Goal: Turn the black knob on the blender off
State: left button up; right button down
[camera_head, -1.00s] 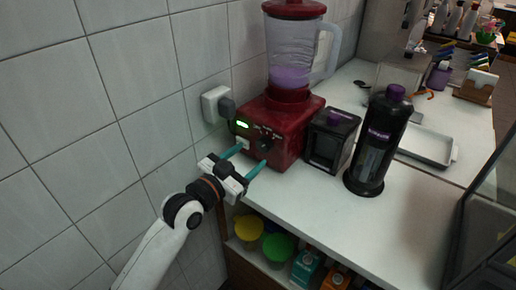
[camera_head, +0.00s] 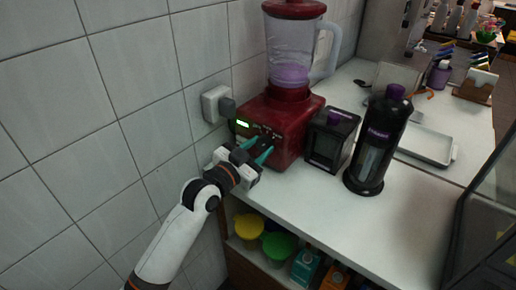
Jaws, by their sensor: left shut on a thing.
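The red blender (camera_head: 287,112) stands on the white counter against the tiled wall. Its clear jug (camera_head: 291,55) holds some purple contents, and a green light is lit on its front panel. The black knob on that front is mostly hidden by my gripper. My left gripper (camera_head: 258,147) has its teal fingers at the front of the blender base, where the knob sits, closed in on the knob. My right gripper is not in view.
A black box-shaped container (camera_head: 329,140) and a tall black dispenser (camera_head: 377,142) with a purple top stand right of the blender. A wall plug (camera_head: 217,104) is left of it. Yellow and green tubs (camera_head: 278,246) sit on a shelf below the counter.

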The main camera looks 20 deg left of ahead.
pick_arm(q)
jog(key=n+p, duration=0.3)
jog(key=shift+r, duration=0.2)
jog(key=n+p, duration=0.3)
jog(key=n, duration=0.1)
jog(key=shift+n+p, duration=0.3)
jog(key=shift+p, duration=0.05)
jog(key=n+p, duration=0.2)
jog(key=n, duration=0.2)
jog(key=shift+f+n+p, duration=0.15)
jog(key=shift+n+p, duration=0.5)
jog(key=shift+n, duration=1.45)
jog(key=o, duration=1)
